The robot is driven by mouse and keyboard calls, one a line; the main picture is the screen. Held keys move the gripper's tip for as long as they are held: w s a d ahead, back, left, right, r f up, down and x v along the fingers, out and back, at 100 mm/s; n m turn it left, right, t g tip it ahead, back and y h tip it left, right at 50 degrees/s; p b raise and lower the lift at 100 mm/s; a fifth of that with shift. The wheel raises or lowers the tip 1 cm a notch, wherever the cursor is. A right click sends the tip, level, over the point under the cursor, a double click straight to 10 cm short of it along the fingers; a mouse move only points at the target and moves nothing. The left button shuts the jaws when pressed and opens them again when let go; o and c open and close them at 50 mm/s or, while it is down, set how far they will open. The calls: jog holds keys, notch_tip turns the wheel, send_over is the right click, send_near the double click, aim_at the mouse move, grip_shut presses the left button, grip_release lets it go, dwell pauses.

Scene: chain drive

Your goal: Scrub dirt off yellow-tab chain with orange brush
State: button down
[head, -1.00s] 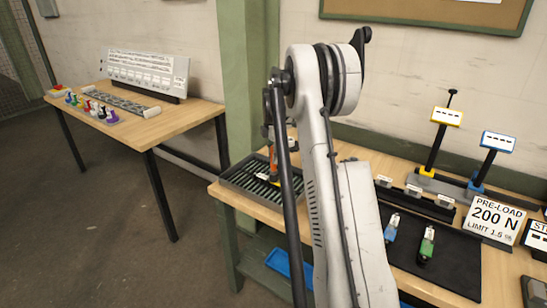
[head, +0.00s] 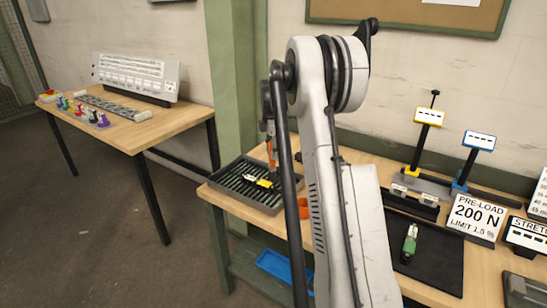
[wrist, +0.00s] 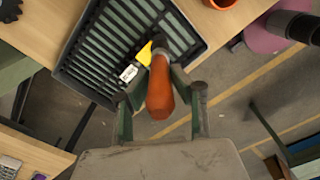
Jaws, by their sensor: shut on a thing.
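My gripper (wrist: 163,105) is shut on the orange brush (wrist: 160,88), its fingers on either side of the handle. In the head view the brush (head: 270,152) stands roughly upright over the slatted tray (head: 222,191), partly behind my arm. The yellow-tab chain lies in the tray; its yellow tab (head: 264,183) shows in the head view. In the wrist view the tab (wrist: 145,53) and a white label (wrist: 129,73) are just beyond the handle. I cannot tell whether the bristles touch the chain. The chain's dark links are hard to make out, and dirt is not discernible.
An orange cup (head: 303,208) stands right of the tray, close to my arm. A black mat (head: 428,250) with a green-tab piece (head: 410,243) lies further right. Yellow and blue display stands (head: 428,117) are behind it. A separate table (head: 160,125) is at the left.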

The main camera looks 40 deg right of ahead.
jog(key=shift+r+p, duration=0.65)
jog(key=shift+r, duration=1.4)
jog(key=shift+f+b, duration=0.2)
jog(key=shift+b, duration=0.65)
